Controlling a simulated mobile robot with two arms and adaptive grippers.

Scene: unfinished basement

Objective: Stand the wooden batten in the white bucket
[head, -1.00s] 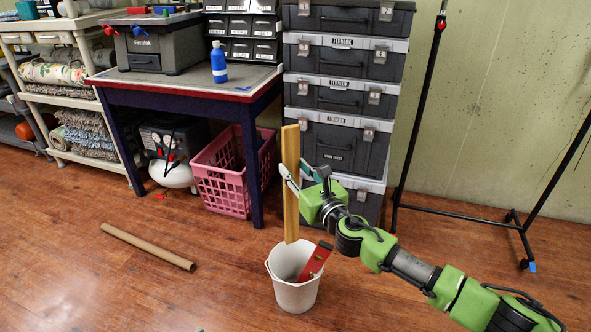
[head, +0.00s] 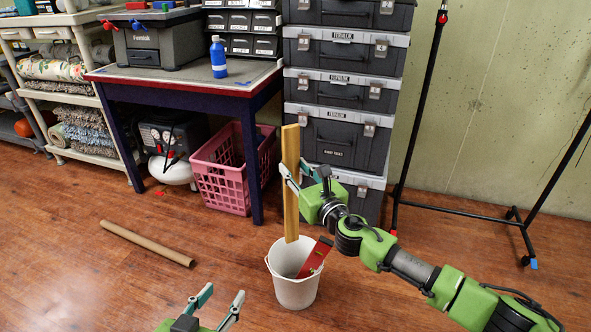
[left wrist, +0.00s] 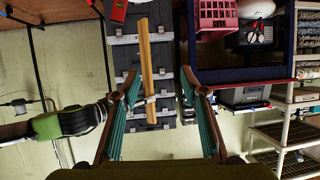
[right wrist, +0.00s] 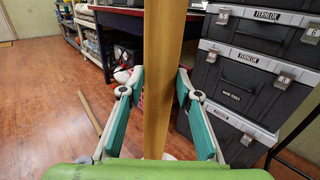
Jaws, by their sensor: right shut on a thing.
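The wooden batten (head: 291,215) is upright, a long yellowish strip. My right gripper (head: 292,176) is shut on it around mid-height. The batten also shows between the fingers in the right wrist view (right wrist: 162,70) and in the upside-down left wrist view (left wrist: 147,60). The white bucket (head: 296,293) stands on the floor. The batten's lower end overlaps the bucket's back rim in the head view; I cannot tell whether it is inside or above. My left gripper (head: 222,297) is open and empty, left of the bucket and near the bottom edge.
A red level (head: 316,257) leans in the bucket, sticking out at the right. A cardboard tube (head: 147,243) lies on the floor to the left. A workbench (head: 190,88), pink crate (head: 222,175) and stacked toolboxes (head: 340,140) stand behind. The left foreground floor is clear.

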